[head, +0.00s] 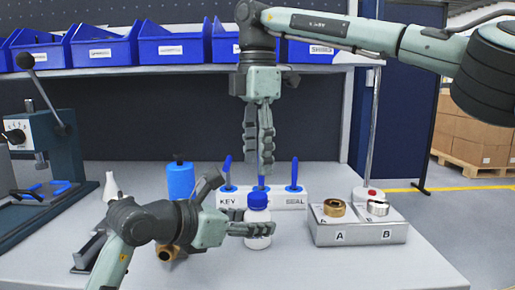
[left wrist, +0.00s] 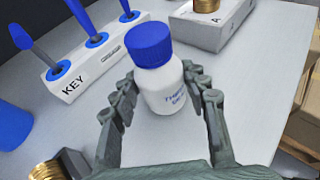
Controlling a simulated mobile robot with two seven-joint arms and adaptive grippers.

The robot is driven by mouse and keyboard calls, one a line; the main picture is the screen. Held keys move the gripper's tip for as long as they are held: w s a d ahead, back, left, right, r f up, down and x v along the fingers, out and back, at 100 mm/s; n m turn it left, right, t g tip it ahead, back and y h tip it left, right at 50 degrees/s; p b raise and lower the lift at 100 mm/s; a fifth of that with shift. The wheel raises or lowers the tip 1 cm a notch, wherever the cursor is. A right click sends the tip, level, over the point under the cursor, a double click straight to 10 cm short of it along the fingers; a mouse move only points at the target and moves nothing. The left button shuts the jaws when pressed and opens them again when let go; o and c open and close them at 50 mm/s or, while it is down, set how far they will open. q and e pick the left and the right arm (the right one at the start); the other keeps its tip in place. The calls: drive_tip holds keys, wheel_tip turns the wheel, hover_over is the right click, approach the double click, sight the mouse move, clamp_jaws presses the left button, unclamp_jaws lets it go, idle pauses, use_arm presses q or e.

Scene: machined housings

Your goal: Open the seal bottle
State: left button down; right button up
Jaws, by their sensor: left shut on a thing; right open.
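The seal bottle is white with a blue cap (head: 257,200); its white body (head: 259,242) stands upright near the middle of the bench. My left gripper (head: 255,231) is shut on the bottle's body from the side, with a finger on each side in the left wrist view (left wrist: 168,98). My right gripper (head: 260,172) points straight down above the cap, open and empty, its fingers apart from the cap.
Behind the bottle stands a white holder (head: 236,200) with blue-handled tools, marked KEY and SEAL. A grey block (head: 357,234) marked A and B carries rings at right. A blue cylinder (head: 181,181) and a press (head: 62,165) stand left. Blue bins (head: 105,47) line the shelf above.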

sight(257, 195)
wheel_tip(257, 195, down, 7)
drive_tip(key=shift+r, duration=0.1)
drive_tip(key=shift+c, duration=0.4)
